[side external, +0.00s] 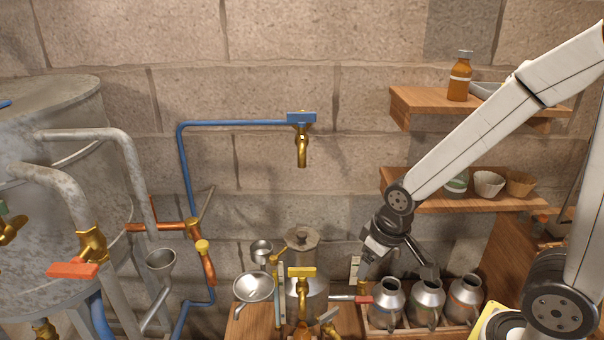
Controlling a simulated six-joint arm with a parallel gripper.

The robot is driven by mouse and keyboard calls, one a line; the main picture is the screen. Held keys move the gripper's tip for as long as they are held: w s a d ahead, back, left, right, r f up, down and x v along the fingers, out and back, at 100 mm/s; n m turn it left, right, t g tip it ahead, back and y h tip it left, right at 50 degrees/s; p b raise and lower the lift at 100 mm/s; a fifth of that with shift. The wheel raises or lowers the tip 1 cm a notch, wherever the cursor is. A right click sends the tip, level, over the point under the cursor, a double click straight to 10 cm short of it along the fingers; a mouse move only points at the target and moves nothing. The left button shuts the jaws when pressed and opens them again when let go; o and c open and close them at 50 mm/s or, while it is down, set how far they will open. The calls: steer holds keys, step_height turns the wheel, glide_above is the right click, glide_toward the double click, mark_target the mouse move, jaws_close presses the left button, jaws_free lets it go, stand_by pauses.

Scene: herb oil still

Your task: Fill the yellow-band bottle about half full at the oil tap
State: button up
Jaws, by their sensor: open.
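A brass tap with a yellow handle (302,273) stands low in the middle, in front of a lidded metal vessel (303,242); it may be the oil tap. Directly under its spout is the top of an amber bottle (302,331), cut off by the lower frame edge, so I cannot see its band. Another amber bottle (460,78) with a pale band stands upright on the upper shelf. I cannot make out a yellow band on any bottle. My gripper (398,268) is open and points down above the metal jugs, to the right of the yellow-handled tap. Nothing shows between its fingers.
Several metal jugs (426,300) stand in a wooden rack below my gripper. A red-handled lever (362,299) sticks out between tap and rack.

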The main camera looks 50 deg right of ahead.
steer(key=shift+c, duration=0.9)
steer(key=n+g, duration=0.3)
steer(key=n, duration=0.6)
glide_above(311, 268)
step_height(311, 268, down, 10)
steer(key=shift+f, duration=0.1)
steer(key=shift+f, duration=0.1)
steer(key=shift+f, duration=3.75)
